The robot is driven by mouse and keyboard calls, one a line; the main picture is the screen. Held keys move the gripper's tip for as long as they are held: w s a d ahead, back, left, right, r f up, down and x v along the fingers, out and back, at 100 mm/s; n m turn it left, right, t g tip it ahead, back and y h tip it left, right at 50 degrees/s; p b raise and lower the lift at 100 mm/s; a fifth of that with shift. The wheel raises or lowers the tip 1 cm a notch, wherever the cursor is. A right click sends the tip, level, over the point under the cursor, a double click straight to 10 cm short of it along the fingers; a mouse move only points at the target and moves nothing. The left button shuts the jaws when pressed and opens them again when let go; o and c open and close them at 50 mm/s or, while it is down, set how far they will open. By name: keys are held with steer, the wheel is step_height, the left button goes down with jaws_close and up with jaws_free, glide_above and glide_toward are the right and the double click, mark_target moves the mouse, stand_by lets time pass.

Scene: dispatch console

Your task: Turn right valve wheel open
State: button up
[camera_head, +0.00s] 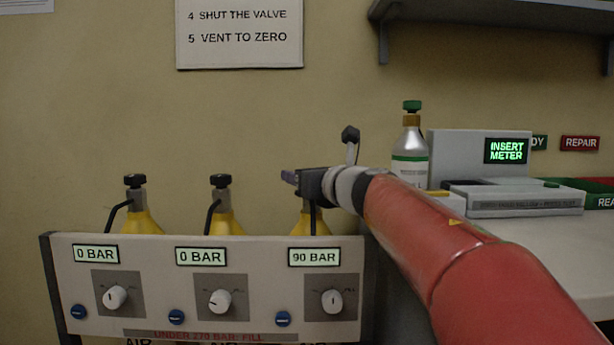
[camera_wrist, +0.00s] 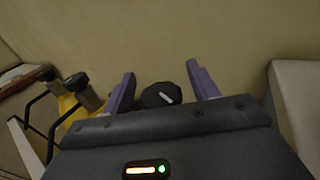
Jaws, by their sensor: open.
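The right valve wheel (camera_wrist: 158,95) is a dark knob with a pale mark on top. It shows between my two purple fingers in the wrist view. My gripper (camera_wrist: 161,74) is open, one finger on each side of the wheel, with gaps; I cannot tell whether the fingertips are level with it. In the head view my gripper (camera_head: 290,178) is above the right yellow cylinder (camera_head: 306,224) and hides its wheel. That cylinder stands behind the panel display reading 90 BAR (camera_head: 314,257).
The left valve wheel (camera_head: 135,181) and middle valve wheel (camera_head: 220,181) top two more yellow cylinders, both displays 0 BAR. The panel (camera_head: 140,248) stands in front. A silver bottle (camera_head: 410,150) and INSERT METER unit (camera_head: 465,147) stand right. A shelf (camera_head: 500,12) hangs above.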

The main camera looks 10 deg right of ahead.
steer(key=v, duration=0.7)
steer(key=shift+s, duration=0.4)
steer(key=shift+d, duration=0.1)
